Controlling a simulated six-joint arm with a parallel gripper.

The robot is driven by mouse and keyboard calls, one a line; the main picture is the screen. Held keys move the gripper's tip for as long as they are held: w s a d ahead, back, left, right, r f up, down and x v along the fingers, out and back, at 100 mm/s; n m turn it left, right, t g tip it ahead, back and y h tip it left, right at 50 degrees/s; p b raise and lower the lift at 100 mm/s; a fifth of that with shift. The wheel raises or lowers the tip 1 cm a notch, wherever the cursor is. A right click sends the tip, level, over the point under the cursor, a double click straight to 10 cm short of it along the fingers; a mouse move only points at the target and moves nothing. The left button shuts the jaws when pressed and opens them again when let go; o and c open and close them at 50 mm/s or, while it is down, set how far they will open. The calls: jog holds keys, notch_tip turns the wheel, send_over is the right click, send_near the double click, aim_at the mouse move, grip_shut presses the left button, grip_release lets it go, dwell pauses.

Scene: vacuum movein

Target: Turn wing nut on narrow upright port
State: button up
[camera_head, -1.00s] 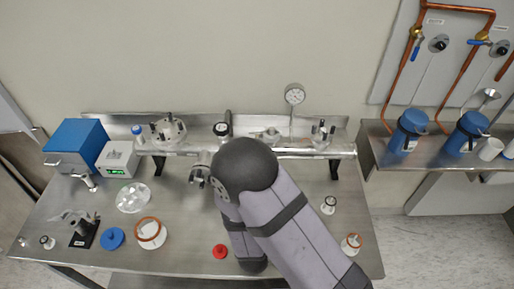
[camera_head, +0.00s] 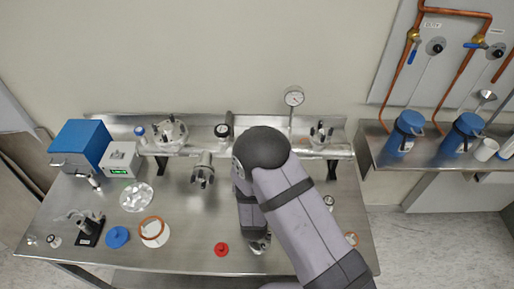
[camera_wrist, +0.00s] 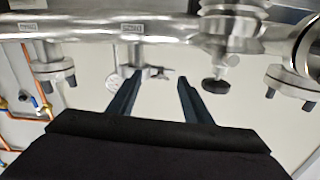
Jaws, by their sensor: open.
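In the wrist view, which looks upside down, a narrow port with a small clamp and wing nut (camera_wrist: 155,72) hangs from the metal pipe (camera_wrist: 90,38). It shows between the fingertips of my gripper (camera_wrist: 160,78), which is open and empty. The fingers seem apart from the port; the exact depth is hard to tell. In the head view the pipe (camera_head: 225,150) runs along the back of the bench.
In the wrist view a black-faced gauge (camera_wrist: 215,85) is right of the fingers, and bolted flanges (camera_wrist: 52,74) flank both sides. In the head view a dial gauge (camera_head: 294,97) rises behind the pipe, and a flanged port (camera_head: 203,172) points forward. Loose parts lie on the bench (camera_head: 190,225).

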jog(key=c, duration=1.1)
jog(key=shift+o, duration=0.2)
jog(key=shift+n, duration=0.3)
jog(key=n+b, duration=0.2)
jog(key=n, duration=0.7)
jog(key=shift+b, duration=0.35)
jog(key=shift+n, duration=0.4)
